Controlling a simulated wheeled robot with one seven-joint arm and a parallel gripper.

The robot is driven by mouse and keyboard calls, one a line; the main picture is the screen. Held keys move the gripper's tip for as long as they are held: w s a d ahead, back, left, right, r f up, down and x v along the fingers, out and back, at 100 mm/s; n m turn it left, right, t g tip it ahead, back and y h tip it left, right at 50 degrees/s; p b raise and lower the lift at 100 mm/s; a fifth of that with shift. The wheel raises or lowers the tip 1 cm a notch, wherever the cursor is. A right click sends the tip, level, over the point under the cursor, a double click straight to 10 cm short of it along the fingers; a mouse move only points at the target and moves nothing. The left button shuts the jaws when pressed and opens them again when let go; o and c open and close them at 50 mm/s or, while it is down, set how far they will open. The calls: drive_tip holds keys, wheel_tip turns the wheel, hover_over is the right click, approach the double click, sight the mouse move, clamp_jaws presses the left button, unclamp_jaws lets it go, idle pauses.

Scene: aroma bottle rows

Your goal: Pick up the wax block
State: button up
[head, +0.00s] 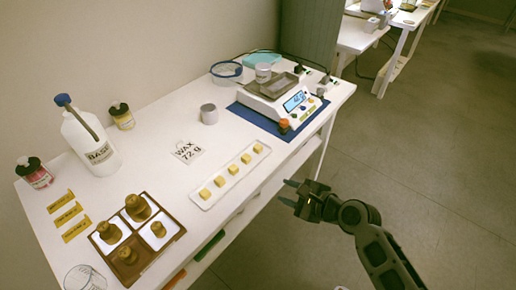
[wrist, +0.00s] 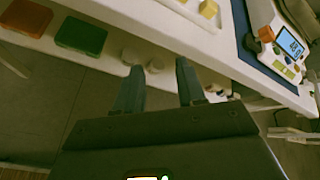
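Several small yellow wax blocks stand in a row on a narrow white tray (head: 210,205) on the white table. The block nearest the scale is a wax block (head: 257,148), and the one at the near end is another wax block (head: 205,193). In the wrist view one wax block (wrist: 208,9) shows at the top edge, beyond my fingers. My gripper (head: 288,192) is off the table's front edge, to the right of the tray. In the wrist view my gripper (wrist: 158,82) has its two fingers apart with nothing between them.
A scale (head: 285,98) with a lit display stands on a blue mat (head: 246,119). A metal cup (head: 209,114) and a "WAX 72 g" card (head: 187,151) are behind the tray. Open floor lies to the right.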

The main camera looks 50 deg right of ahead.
sight(261, 148)
drive_tip(key=w+d+r+m+t+y, duration=0.1)
drive_tip(key=w+d+r+m, duration=0.3)
drive_tip(key=w+d+m, duration=0.3)
drive_tip(key=shift+t, duration=0.3)
drive_tip(key=shift+a+x, duration=0.2)
drive_tip(key=shift+x, duration=3.9)
drive_tip(key=shift+r, duration=0.15)
drive_tip(key=shift+c, duration=0.3)
clamp_jaws()
